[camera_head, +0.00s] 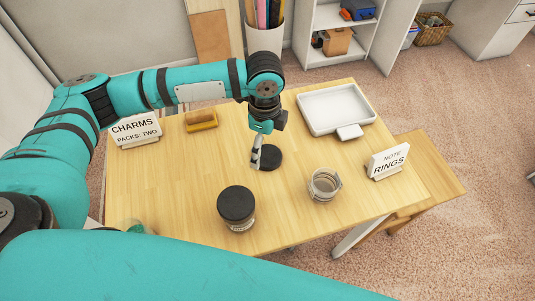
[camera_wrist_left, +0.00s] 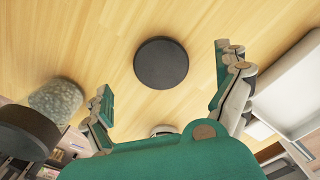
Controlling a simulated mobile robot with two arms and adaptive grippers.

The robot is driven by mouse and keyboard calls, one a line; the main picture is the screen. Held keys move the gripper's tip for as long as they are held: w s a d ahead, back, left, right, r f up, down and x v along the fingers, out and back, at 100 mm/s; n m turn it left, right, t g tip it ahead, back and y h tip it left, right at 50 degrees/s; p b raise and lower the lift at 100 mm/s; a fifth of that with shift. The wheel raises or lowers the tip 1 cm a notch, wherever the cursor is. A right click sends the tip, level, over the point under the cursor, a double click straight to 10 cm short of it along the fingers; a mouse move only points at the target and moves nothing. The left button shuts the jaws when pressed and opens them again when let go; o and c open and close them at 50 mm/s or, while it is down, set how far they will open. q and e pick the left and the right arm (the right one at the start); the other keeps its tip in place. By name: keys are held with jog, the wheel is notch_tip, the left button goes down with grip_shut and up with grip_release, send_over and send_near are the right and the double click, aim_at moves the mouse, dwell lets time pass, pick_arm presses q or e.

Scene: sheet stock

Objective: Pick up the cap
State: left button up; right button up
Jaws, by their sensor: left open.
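The cap (camera_head: 270,157) is a flat black disc lying on the wooden table. In the left wrist view the cap (camera_wrist_left: 161,63) is fully visible, with bare wood around it. My left gripper (camera_head: 257,157) points down beside the cap in the head view, overlapping its left edge. In the left wrist view my left gripper (camera_wrist_left: 163,70) is open and empty, with one finger on each side of the cap in the picture. I cannot tell how high its fingertips are above the table. My right gripper is not in view.
A black-lidded jar (camera_head: 236,205) and an open glass jar (camera_head: 325,185) stand toward the front. A white tray (camera_head: 337,109) lies back right. A brush-like block (camera_head: 201,121), a CHARMS sign (camera_head: 135,130) and a RINGS sign (camera_head: 388,161) also stand on the table (camera_head: 180,190).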

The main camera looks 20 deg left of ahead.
aim_at(267, 155)
pick_arm(q)
jog(key=f, duration=0.3)
jog(key=shift+d+f+p, duration=0.3)
jog(key=shift+f+p, duration=0.05)
jog(key=shift+p, duration=0.05)
jog(key=shift+f, duration=0.3)
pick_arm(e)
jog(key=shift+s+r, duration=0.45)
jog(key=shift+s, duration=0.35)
pick_arm(q)
jog(key=shift+c, duration=0.4)
jog(key=c, duration=0.8)
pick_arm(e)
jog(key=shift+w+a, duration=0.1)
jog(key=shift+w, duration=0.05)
